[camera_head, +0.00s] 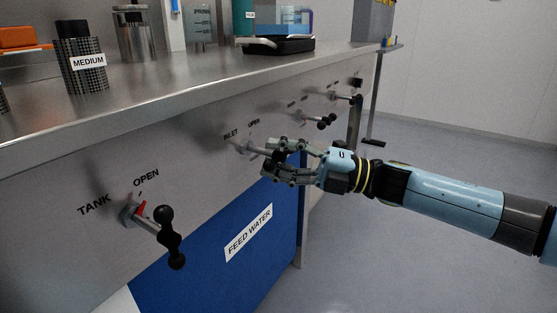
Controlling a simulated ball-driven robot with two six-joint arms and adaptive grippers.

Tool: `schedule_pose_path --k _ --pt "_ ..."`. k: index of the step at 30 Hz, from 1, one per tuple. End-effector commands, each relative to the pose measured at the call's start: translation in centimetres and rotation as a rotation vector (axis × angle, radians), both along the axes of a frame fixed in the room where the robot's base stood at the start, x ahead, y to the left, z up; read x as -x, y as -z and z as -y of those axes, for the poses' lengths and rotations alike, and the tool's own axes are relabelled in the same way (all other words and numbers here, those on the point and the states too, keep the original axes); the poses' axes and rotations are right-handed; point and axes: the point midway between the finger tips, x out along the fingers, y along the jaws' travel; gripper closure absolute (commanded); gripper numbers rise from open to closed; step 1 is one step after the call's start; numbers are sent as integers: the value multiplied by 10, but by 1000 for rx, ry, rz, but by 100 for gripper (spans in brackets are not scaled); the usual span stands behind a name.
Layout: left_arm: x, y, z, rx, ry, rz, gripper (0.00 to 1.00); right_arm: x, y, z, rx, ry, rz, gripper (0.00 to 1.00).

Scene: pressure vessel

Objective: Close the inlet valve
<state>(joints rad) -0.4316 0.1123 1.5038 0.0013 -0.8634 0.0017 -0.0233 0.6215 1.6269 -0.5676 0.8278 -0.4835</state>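The inlet valve (247,148) sticks out of the steel front panel below the lettering "INLET" and "OPEN". Its stem points toward my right gripper, and the outer part of its handle is largely hidden by the fingers. My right gripper (268,158) comes in from the right at the valve's handle end. Its upper and lower fingers are spread with a gap between them, around or just in front of the handle. I cannot tell whether they touch it. My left gripper is not in view.
The tank valve (167,236), with a black handle and red mark, projects at the lower left. More valves (326,121) project farther along the panel. A blue "FEED WATER" panel (200,270) is below. The steel counter (180,95) holds a "MEDIUM" container (84,78). Floor at right is clear.

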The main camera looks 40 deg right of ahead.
Motion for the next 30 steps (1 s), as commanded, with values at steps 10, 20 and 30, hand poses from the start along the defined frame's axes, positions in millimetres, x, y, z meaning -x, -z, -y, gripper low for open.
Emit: schedule_pose_path --k 10,20,30 --pt "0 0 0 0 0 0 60 0 0 0 -1 0 -1 82" --pt "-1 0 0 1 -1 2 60 0 -3 0 -3 -1 4 100" --pt "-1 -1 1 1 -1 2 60 -1 -5 -1 -6 -5 9 100"
